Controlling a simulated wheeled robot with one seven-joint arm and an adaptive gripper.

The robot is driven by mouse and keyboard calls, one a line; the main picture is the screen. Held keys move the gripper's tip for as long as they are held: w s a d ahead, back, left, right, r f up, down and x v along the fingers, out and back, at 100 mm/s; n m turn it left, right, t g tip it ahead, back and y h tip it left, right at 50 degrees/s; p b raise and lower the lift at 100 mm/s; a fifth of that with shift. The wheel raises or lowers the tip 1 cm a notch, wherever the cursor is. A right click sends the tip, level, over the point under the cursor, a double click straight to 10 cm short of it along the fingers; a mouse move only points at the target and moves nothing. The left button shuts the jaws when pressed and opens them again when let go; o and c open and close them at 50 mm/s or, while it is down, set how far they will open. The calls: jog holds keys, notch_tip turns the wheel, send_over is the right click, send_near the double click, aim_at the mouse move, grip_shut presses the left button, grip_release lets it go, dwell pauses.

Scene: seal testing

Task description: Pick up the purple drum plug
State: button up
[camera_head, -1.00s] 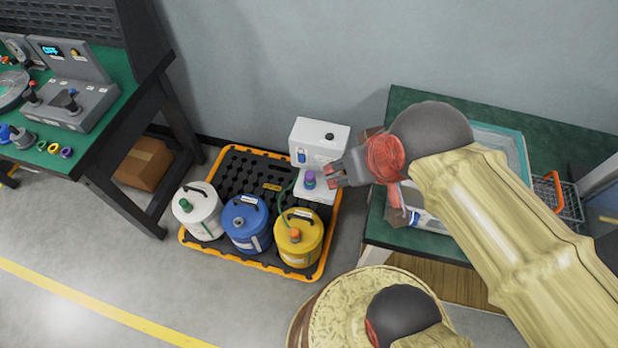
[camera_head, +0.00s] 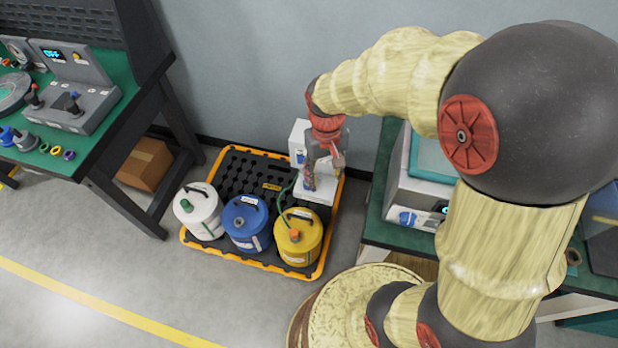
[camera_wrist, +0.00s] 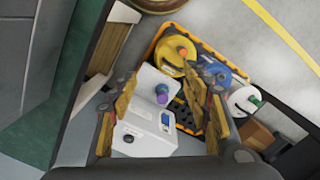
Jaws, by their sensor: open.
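The plug appears farther off than the fingertips, and I cannot tell the exact gap.
An orange-edged black pallet (camera_head: 330,225) bears the device and white (camera_head: 200,215), blue (camera_head: 246,225) and yellow (camera_head: 298,250) drums. A green hose runs near the yellow drum. A green-topped table (camera_head: 375,215) stands to the right, and a workbench (camera_head: 130,95) to the left.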

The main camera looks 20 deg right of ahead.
jog(key=shift+t, duration=0.3)
jog(key=w+f, duration=1.3)
jog(key=shift+w+d+f, duration=0.1)
jog(key=shift+f, duration=0.2)
jog(key=f+b, duration=0.1)
jog(key=f, duration=0.2)
jog(key=f+b, duration=0.2)
jog(key=f, duration=0.2)
jog(key=shift+w+f, duration=0.2)
jog(key=shift+f, duration=0.1)
jog(key=shift+c, duration=0.9)
grip_shut()
jog(key=shift+r, duration=0.15)
